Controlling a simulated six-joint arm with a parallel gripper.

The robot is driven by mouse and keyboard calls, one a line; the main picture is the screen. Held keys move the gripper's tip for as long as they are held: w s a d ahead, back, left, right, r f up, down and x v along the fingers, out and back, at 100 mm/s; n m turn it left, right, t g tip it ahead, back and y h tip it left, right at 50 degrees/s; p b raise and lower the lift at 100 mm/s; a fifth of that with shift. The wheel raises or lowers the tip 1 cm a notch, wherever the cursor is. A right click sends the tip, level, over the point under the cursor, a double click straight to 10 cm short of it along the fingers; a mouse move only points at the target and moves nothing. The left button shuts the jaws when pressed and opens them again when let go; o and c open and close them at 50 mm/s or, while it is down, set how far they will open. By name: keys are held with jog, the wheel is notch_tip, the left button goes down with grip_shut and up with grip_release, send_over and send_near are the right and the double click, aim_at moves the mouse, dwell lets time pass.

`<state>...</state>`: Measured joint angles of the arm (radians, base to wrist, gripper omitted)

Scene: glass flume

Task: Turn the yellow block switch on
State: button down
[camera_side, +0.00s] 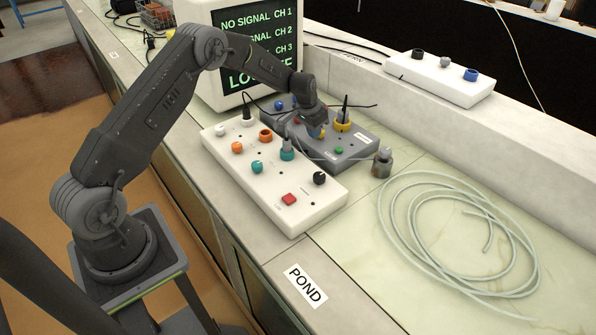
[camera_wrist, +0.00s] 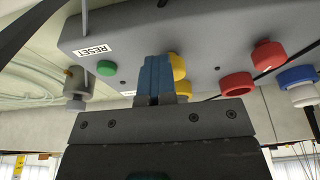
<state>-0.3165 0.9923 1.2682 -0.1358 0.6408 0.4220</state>
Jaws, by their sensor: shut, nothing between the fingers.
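The grey box (camera_side: 345,152) carries yellow parts. In the side view a yellow ring (camera_side: 343,124) with a black stem and cable stands on it, and a small yellow part (camera_side: 316,134) shows right at my fingertips. In the wrist view a yellow piece (camera_wrist: 179,66) and a yellow ring (camera_wrist: 184,89) sit just right of my fingers, partly hidden. I cannot tell which is the block switch or how it is set. My gripper (camera_side: 312,128) is shut and empty, its blue fingers (camera_wrist: 154,70) close to the box face; contact is unclear.
A green button (camera_wrist: 106,68) sits beside the RESET label; red knobs (camera_wrist: 267,55) are on the other side. A white control box (camera_side: 270,190) lies in front. A metal fitting (camera_side: 382,163) and coiled tubing (camera_side: 455,235) lie right. A monitor (camera_side: 240,45) stands behind.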

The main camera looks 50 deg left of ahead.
aim_at(308, 139)
jog(key=shift+s+a+f, duration=0.15)
jog(key=shift+a+f, duration=0.15)
jog(key=shift+a, duration=0.2)
jog(key=shift+s+a+f, duration=0.15)
jog(key=shift+a+f, duration=0.1)
jog(key=shift+a, duration=0.2)
jog(key=shift+w+a, duration=0.1)
jog(key=shift+a, duration=0.2)
jog(key=shift+s+a, duration=0.1)
jog(key=shift+s, duration=0.2)
notch_tip(308, 139, up, 6)
jog(key=shift+r, duration=0.2)
jog(key=shift+w, duration=0.15)
